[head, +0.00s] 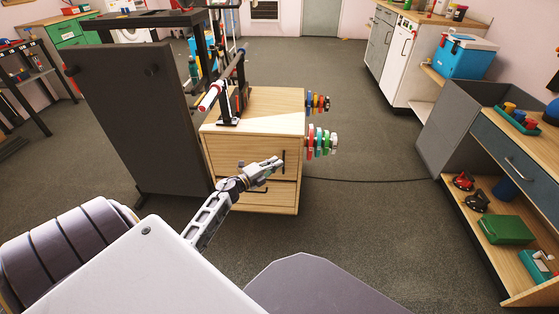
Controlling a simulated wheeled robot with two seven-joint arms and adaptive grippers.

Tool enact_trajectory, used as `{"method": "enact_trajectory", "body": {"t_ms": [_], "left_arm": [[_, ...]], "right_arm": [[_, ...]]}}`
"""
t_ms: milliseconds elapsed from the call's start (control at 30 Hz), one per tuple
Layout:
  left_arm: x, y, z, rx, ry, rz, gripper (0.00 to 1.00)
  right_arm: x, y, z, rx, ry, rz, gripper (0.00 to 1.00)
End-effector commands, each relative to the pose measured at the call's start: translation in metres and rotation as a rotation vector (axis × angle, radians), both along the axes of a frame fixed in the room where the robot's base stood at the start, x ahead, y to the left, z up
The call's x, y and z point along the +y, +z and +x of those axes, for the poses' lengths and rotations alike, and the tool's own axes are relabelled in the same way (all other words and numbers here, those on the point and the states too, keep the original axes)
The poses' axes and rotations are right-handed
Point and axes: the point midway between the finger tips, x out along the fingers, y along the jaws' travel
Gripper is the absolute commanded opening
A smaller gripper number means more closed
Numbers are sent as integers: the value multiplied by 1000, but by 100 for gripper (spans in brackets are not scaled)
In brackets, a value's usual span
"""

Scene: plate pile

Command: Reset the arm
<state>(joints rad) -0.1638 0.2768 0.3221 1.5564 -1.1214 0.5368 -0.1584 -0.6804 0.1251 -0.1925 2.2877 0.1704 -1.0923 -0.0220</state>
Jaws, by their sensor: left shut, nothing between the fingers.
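My left gripper (272,165) is in the middle of the head view, at the end of my left arm coming in from the lower left. It is shut and empty. It shows in front of the wooden drawer cabinet (232,157); I cannot tell whether it touches the cabinet's face or a dark handle there. Coloured plates (321,142) in red, green and white hang in a row on the cabinet's right side. A second row of smaller coloured plates (317,103) is above them. My right gripper is not in view.
A dark upright panel (130,115) stands left of the cabinet, with a rack and bar behind. At right is an open wooden shelf unit (500,240) with a green box (507,229). A blue cooler (465,56) sits farther back. The floor (370,230) between is clear except for a thin cable.

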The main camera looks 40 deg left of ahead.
Motion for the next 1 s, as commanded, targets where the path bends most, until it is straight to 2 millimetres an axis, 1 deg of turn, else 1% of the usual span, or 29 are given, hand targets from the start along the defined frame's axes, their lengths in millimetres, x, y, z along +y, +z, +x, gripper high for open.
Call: {"method": "enact_trajectory", "body": {"t_ms": [67, 233, 533, 867, 1000], "left_arm": [[1, 1, -4, 0, -1, 0, 0], [2, 1, -8, -1, -1, 0, 0], [2, 0, -8, -1, 0, 0, 0], [2, 0, -8, 1, 0, -6, 0], [10, -1, -7, 8, 36, -14, 0]], "right_arm": [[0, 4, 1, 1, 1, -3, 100], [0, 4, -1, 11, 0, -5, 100], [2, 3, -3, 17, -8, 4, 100], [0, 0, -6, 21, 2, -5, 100], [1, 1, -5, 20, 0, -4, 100]]}}
